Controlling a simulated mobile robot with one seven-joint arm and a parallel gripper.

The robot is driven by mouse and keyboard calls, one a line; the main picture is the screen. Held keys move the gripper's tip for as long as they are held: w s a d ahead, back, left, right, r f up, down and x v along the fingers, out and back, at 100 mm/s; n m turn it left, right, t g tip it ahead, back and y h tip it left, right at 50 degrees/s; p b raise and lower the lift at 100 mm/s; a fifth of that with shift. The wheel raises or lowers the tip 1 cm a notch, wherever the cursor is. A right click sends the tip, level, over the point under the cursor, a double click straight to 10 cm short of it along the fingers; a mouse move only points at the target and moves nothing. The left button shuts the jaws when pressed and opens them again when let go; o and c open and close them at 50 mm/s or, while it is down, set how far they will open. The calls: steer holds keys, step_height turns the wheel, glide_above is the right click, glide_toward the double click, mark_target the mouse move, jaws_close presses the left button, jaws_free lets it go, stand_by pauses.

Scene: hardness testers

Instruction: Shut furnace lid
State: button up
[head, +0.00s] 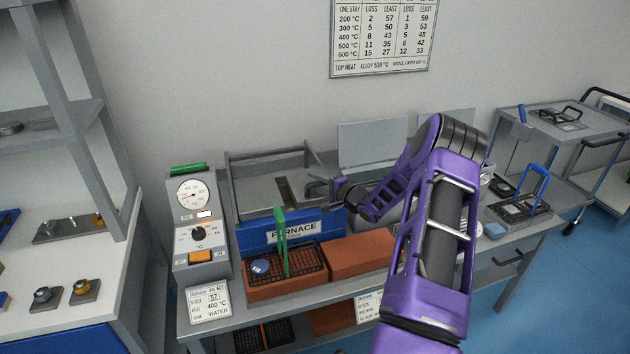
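The furnace (262,238) stands on the bench left of my arm, with a blue front and a white FURNACE label. Its top is a flat grey plate (256,190) with a narrow dark strip across it and a raised grey bar frame at the back. I cannot tell which part is the lid or how far it is open. My gripper (318,188) is over the right side of the furnace top, close to the dark strip. Its small fingers point left; whether they touch anything or are spread is unclear. My purple arm hides the bench to the right.
A control box (199,232) with dials stands left of the furnace. In front are a basket (312,264) with a green handle and a brick-red block (358,254). An upright grey panel (371,143) stands behind. A blue-handled rack (522,208) is at right.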

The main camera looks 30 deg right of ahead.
steer(key=p+v, duration=0.1)
steer(key=v, duration=1.6)
steer(key=shift+s, duration=0.2)
steer(key=shift+d, duration=0.1)
